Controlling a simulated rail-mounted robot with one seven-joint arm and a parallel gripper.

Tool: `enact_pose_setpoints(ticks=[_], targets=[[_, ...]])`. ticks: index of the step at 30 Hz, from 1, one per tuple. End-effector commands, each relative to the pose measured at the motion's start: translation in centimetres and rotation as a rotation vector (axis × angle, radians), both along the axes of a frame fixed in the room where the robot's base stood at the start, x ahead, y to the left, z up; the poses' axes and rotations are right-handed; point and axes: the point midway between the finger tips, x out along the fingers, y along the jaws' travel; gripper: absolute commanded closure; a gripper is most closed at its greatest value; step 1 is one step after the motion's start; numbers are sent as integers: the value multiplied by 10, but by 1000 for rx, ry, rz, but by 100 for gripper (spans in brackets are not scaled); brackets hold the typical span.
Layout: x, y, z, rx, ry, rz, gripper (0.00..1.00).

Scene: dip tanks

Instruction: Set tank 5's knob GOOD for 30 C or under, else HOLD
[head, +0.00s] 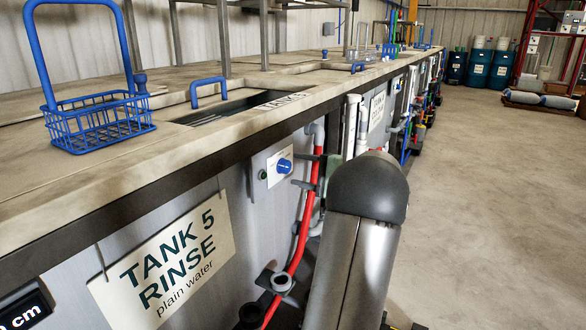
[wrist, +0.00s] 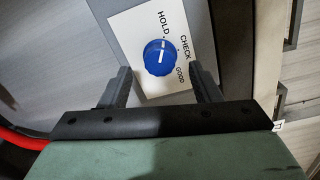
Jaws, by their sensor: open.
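The blue knob (wrist: 160,58) sits on a white plate (wrist: 152,22) marked HOLD, CHECK and GOOD. Its white pointer line is directed upward in the wrist view, toward the HOLD side. The knob also shows in the head view (head: 284,166) on the tank's front, right of the TANK 5 RINSE plain water sign (head: 165,262). My gripper (wrist: 162,82) is open and empty, its fingers spread to either side, just short of the knob and apart from it. In the head view my arm hides part of the front. No temperature reading is legible in either view.
A red pipe (head: 302,222) runs down right of the knob plate. A blue wire basket (head: 98,122) stands on the tank top, near a blue handle (head: 208,84).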

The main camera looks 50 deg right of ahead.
Motion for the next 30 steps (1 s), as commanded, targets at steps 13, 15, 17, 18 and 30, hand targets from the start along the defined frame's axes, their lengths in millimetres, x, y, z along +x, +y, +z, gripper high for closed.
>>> enact_pose_setpoints(ticks=[13, 15, 17, 18, 30], targets=[[-107, -16, 4, 0, 2, -3, 43], [-119, -18, 4, 0, 1, -4, 43], [-126, -19, 4, 0, 1, -2, 43], [-130, -19, 4, 0, 1, -2, 43], [-140, -20, 4, -1, 1, 0, 43]])
